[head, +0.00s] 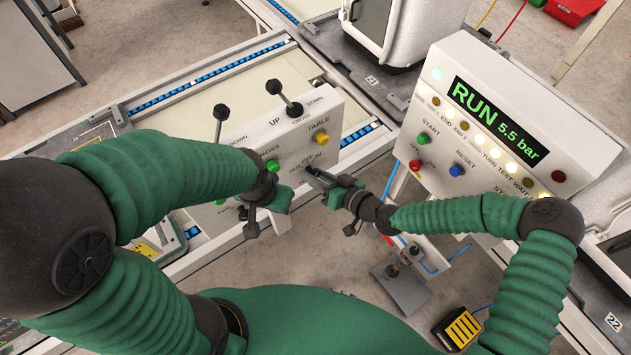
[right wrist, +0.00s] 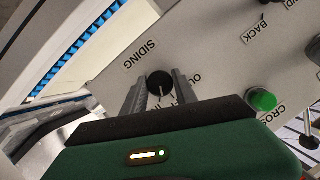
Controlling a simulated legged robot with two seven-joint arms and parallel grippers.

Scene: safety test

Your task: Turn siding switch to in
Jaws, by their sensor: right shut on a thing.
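The siding switch (right wrist: 160,83) is a round black knob beside the SIDING label in the right wrist view. Its white line points down in the picture, towards the OFF and IN lettering; I cannot tell which mark it meets. My right gripper (head: 314,178) is shut on the knob, one finger on each side. In the head view the gripper hides most of the knob, low on the right of the white lever panel (head: 336,104). My left gripper (head: 260,217) hangs in front of the same panel, left of the right one; its jaws are not clear.
Two black levers (head: 221,112) (head: 275,86) stand on the panel's top. A yellow TABLE button (head: 320,138) and a green button (right wrist: 263,100) are near the switch. A control box (head: 497,140) reading RUN 5.5 bar stands to the right. A yellow pedal (head: 462,328) is on the floor.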

